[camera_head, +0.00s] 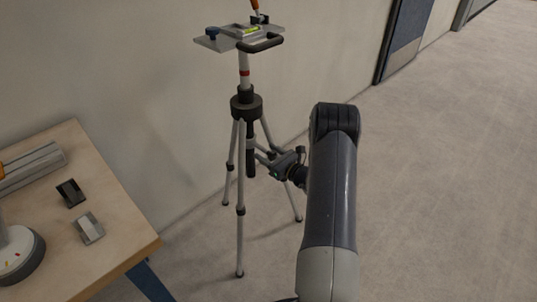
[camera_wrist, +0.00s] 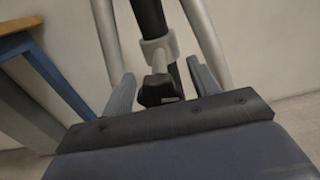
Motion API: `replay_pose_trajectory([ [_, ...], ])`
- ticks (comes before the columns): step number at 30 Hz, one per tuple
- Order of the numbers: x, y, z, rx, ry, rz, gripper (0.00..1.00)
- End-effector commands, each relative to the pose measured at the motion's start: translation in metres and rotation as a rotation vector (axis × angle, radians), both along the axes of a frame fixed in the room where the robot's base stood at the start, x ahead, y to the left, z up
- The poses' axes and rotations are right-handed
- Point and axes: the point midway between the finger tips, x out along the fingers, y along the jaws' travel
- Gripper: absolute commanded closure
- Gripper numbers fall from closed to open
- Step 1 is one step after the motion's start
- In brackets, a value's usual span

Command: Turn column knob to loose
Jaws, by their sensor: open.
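A tripod stands on the floor, with a dark centre column (camera_head: 250,150) between grey legs. In the wrist view a light grey collar (camera_wrist: 158,47) wraps the dark column (camera_wrist: 149,16), and a black column knob (camera_wrist: 160,90) sticks out from it toward me. My gripper (camera_wrist: 160,69) is open, with one finger on each side of the knob. Gaps show between the knob and both fingers. In the head view my gripper (camera_head: 274,163) is at the column below the tripod's black hub (camera_head: 246,104); the knob cannot be made out there.
The tripod's top carries a tilted plate (camera_head: 215,42) with a green level and a black handle (camera_head: 262,44). Tripod legs (camera_head: 240,220) stand close around my gripper. A wooden table (camera_head: 130,235) with small blocks is at left. A wall is behind; the floor at right is clear.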

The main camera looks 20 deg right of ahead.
Motion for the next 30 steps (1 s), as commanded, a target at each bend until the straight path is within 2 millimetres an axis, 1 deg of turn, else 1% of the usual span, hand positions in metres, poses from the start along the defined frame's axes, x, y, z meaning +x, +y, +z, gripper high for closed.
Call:
replay_pose_trajectory([
  [5,-0.0001,0.0001,-0.0001,0.0,0.0,0.0,0.43],
  [21,-0.0005,0.0001,-0.0002,0.0,0.001,0.0,0.87],
  [30,-0.0005,0.0002,-0.0026,-0.033,-0.011,0.001,0.87],
])
